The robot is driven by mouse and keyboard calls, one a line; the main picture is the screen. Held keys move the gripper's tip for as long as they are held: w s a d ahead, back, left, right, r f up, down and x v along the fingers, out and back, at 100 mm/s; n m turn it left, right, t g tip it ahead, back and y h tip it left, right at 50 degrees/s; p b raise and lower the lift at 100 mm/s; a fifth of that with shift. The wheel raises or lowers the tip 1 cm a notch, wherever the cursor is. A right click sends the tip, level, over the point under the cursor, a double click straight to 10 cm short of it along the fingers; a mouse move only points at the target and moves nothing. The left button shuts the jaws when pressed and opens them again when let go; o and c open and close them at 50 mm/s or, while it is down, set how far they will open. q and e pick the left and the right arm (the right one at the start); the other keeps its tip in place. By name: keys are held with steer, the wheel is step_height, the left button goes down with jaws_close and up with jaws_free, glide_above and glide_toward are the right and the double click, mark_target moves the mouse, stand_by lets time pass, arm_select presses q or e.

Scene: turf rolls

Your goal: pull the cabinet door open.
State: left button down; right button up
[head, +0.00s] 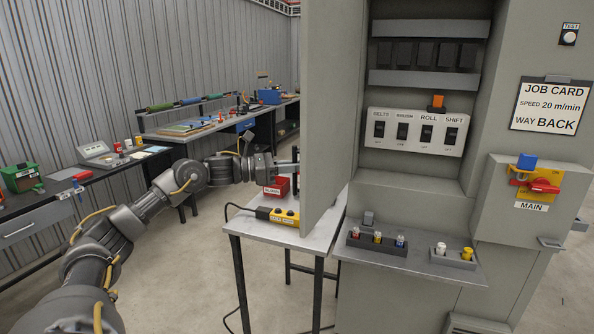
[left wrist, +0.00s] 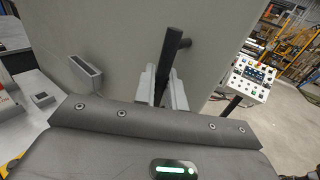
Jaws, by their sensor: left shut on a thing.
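The grey cabinet door (head: 328,110) stands swung out on the left side of the cabinet (head: 520,50), so the cabinet's inside is exposed in the head view. In the left wrist view the door (left wrist: 115,40) fills much of the picture, with a dark bar handle (left wrist: 170,55) standing off it. My left gripper (left wrist: 163,88) is shut on this handle, one finger on each side. In the head view my left gripper (head: 288,169) is at the door's outer face; the handle is mostly hidden there. My right gripper is not in view.
Inside the cabinet are labelled switches (head: 416,132) and a shelf (head: 420,262) with small fuses. A small table (head: 262,228) with a yellow control box (head: 285,217) and a red box (head: 277,187) stands under and beside the door. Workbenches (head: 165,134) line the left wall.

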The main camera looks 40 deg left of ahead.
arm_select(q)
steer(key=shift+r, duration=0.15)
steer(key=c, duration=1.7)
jaws_free()
steer(key=shift+o, duration=0.8)
steer(key=shift+w, duration=0.15)
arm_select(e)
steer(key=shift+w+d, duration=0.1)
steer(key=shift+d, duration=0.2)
